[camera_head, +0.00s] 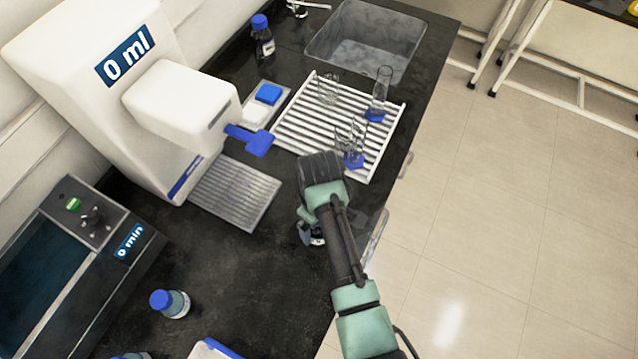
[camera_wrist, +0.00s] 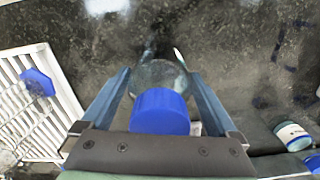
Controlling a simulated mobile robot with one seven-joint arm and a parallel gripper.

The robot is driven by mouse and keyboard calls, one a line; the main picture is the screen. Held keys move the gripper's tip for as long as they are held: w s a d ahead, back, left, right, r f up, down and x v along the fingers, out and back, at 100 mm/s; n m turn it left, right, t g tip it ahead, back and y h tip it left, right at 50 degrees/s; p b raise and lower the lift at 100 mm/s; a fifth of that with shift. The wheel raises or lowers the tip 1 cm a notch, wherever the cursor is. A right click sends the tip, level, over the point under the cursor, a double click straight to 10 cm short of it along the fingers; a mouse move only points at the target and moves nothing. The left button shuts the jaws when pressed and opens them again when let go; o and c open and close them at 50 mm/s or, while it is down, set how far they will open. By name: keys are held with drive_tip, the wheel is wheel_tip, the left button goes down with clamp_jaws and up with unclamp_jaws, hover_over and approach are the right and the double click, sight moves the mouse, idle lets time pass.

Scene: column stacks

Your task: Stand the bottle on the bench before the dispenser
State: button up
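My gripper (camera_wrist: 159,76) has its two fingers against both sides of a clear bottle (camera_wrist: 158,74) with a blue cap (camera_wrist: 160,112). The bottle is seen from above, cap toward the wrist camera. In the head view my gripper (camera_head: 310,230) is over the front part of the dark bench (camera_head: 250,275), and my arm hides most of the bottle. Whether its base touches the bench is hidden. The white dispenser (camera_head: 165,105), reading "0 ml", stands at the back left, with a blue lever and a grey slatted drip tray (camera_head: 236,193) before it.
A white rack (camera_head: 300,103) with glassware lies behind my gripper, near the sink (camera_head: 365,40). Another blue-capped bottle (camera_head: 177,304) stands at the front left by a dark "0 min" device (camera_head: 70,255). A dark bottle (camera_head: 263,42) stands at the back. Bench between tray and gripper is clear.

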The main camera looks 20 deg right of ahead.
drive_tip(key=shift+r, duration=0.1)
wheel_tip(320, 180, up, 11)
drive_tip(key=shift+r+b, duration=0.1)
drive_tip(key=shift+b, duration=0.2)
drive_tip(key=shift+r+p, duration=0.3)
drive_tip(key=shift+r, duration=0.25)
idle(0.3)
